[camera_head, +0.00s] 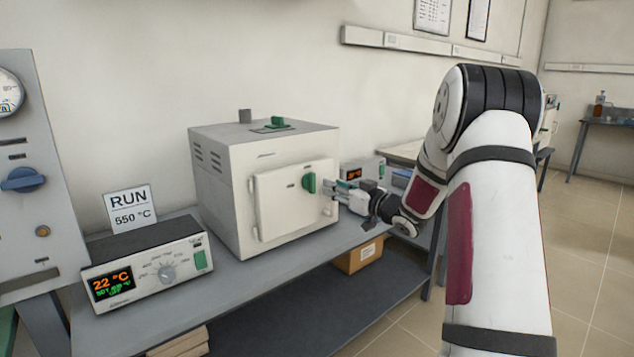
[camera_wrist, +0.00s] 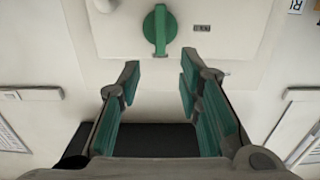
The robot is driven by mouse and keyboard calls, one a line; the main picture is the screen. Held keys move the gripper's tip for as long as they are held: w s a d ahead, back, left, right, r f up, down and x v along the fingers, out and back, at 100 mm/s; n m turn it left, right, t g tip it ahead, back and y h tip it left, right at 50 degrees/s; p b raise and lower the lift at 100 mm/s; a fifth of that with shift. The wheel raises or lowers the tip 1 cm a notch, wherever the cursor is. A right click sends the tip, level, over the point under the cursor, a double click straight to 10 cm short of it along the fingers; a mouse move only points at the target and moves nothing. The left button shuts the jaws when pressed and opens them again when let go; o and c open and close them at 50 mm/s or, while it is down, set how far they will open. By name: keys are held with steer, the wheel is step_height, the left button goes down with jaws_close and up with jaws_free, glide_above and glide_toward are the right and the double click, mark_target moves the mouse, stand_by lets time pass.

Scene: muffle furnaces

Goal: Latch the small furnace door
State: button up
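The small furnace (camera_head: 222,192) is a pale box on the bench. Its door (camera_head: 275,206) is closed against the front, or nearly so; I cannot tell if it sits flush. A green latch knob (camera_head: 309,182) is at the door's upper right, its bar upright. In the wrist view the green knob (camera_wrist: 160,29) is at top centre, its bar pointing along the picture's vertical. My gripper (camera_head: 334,187) is just in front of the door's right side. In the wrist view its green-padded fingers (camera_wrist: 158,82) are spread, with nothing between them, and stand apart from the knob.
A controller (camera_head: 150,265) reading 22 °C stands left of the furnace, with a RUN 550 °C sign (camera_head: 130,208) behind. A second controller (camera_head: 362,171) is behind my gripper. A cardboard box (camera_head: 362,255) is under the bench. Open floor (camera_head: 590,235) lies to the right.

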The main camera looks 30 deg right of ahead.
mark_target(314, 177)
steer(key=w, duration=0.5)
steer(key=w+a+b, duration=0.1)
steer(key=w, duration=0.2)
steer(key=shift+w, duration=0.2)
jaws_close()
